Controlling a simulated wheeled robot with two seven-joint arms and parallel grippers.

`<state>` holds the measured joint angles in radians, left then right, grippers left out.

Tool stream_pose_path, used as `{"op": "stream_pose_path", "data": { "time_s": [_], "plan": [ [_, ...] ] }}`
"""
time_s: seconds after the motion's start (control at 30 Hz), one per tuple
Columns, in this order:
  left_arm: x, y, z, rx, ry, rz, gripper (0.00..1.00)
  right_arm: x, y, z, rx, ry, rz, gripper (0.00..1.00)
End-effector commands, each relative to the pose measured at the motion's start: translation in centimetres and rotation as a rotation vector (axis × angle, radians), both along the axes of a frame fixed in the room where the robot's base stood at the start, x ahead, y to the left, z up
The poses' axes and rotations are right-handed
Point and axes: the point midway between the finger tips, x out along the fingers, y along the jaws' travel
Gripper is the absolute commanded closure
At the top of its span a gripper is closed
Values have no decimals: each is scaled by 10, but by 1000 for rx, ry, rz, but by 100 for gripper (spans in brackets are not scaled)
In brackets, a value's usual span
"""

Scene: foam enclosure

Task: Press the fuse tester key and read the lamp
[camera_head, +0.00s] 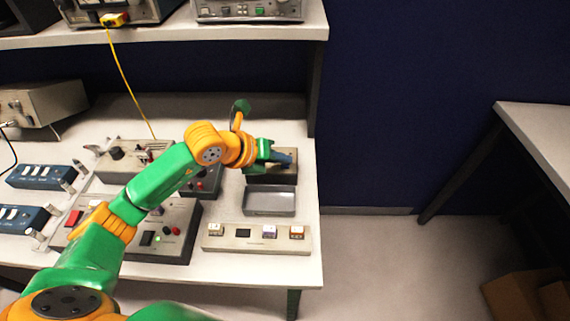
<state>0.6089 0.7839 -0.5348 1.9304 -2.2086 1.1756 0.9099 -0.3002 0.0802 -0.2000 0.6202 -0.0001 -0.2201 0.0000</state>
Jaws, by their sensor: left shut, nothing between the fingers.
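My green and orange left arm reaches in from the lower left across the bench. Its gripper (284,158) is shut and empty, over a small beige-topped box (289,171) at the back right of the bench. The gripper hides much of that box's top, so I cannot tell whether it touches a key. A grey panel box (180,216) lies partly under my arm, with a red square key (73,218), a lit green lamp (157,239) and red buttons. I cannot tell which box is the fuse tester. My right gripper is not in view.
A grey open tray (270,212) lies in front of the small box. A beige strip (215,243) with several small blocks sits near the front edge. Blue switch boxes (45,170) stand at left. A shelf (290,32) with instruments overhangs the back. Another table stands at right.

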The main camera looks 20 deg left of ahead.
Motion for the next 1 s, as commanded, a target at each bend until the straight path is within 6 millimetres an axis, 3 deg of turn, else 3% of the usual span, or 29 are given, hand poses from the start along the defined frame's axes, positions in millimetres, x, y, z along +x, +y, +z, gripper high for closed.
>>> {"op": "stream_pose_path", "data": {
  "time_s": [0.57,1.0],
  "plan": [
    [0,0,-7,0,0,0,100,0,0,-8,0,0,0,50],
    [0,0,2,0,0,0,100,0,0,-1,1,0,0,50]
  ]
}}
